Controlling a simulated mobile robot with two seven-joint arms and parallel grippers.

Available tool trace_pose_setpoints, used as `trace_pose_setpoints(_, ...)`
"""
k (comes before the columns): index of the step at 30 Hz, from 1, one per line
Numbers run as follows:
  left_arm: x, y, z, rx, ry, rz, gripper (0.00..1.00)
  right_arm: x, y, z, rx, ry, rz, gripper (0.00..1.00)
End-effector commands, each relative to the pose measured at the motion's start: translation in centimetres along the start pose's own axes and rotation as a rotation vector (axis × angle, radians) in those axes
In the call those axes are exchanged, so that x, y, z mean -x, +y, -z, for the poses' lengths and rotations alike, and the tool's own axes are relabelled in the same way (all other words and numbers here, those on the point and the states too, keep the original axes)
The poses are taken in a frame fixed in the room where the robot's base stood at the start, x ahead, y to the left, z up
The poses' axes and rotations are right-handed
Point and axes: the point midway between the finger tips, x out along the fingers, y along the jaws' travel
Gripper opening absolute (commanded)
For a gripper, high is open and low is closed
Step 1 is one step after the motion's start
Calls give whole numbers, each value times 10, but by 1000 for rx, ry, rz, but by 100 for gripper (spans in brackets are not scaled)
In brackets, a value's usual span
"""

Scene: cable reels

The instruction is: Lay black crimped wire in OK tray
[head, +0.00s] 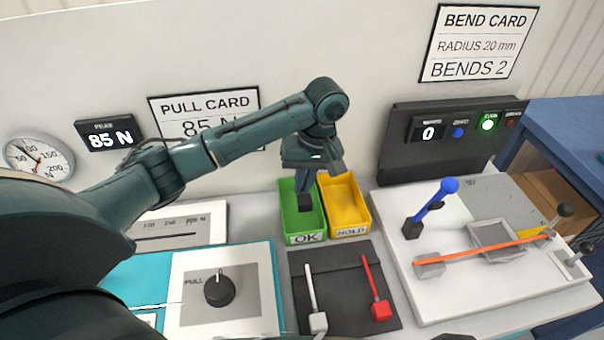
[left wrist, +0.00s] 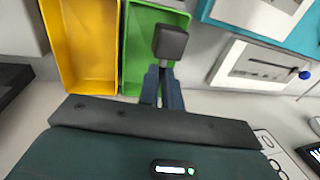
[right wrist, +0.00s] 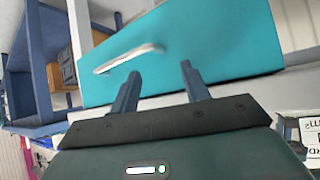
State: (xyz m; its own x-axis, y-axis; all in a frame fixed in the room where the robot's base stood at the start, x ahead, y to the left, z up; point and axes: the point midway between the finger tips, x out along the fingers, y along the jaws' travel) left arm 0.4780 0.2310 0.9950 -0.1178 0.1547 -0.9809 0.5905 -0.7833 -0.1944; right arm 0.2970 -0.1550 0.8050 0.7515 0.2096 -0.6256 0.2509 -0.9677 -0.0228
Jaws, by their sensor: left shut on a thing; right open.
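The green OK tray (head: 311,222) stands at the back middle of the bench, left of the yellow HOLD tray (head: 344,205). My left gripper (head: 304,190) is over the OK tray, fingers pointing down. In the left wrist view it (left wrist: 164,85) is shut on the black crimped wire, whose dark square block (left wrist: 170,42) sticks out past the fingertips over the green tray (left wrist: 135,50). The rest of the wire is hidden. Whether the block touches the tray floor I cannot tell. My right gripper (right wrist: 158,80) is open and empty, facing a teal panel with a light handle.
A white crimped wire (head: 312,290) and a red one (head: 372,285) lie on a dark mat in front of the trays. The bending fixture (head: 480,250) with an orange wire stands at the right. The pull tester with its knob (head: 219,288) is at the left.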

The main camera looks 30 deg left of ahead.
Motion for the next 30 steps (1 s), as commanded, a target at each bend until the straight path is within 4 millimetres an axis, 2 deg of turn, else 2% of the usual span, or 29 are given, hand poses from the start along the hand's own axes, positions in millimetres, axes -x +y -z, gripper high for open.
trace_pose_setpoints(7,-19,3,0,0,-2,4,0,1,1,-2,4,-4,0,46)
trace_pose_setpoints(14,-54,10,0,0,1,0,0,-12,1,-15,-2,9,1,46)
trace_pose_setpoints(15,-58,11,0,0,1,0,0,-12,-1,-12,-1,27,6,46)
trace_pose_setpoints(20,-63,12,0,0,0,-1,0,-14,-5,-9,1,54,19,46)
trace_pose_setpoints(30,-59,11,0,0,-1,0,0,-8,-6,2,2,63,22,46)
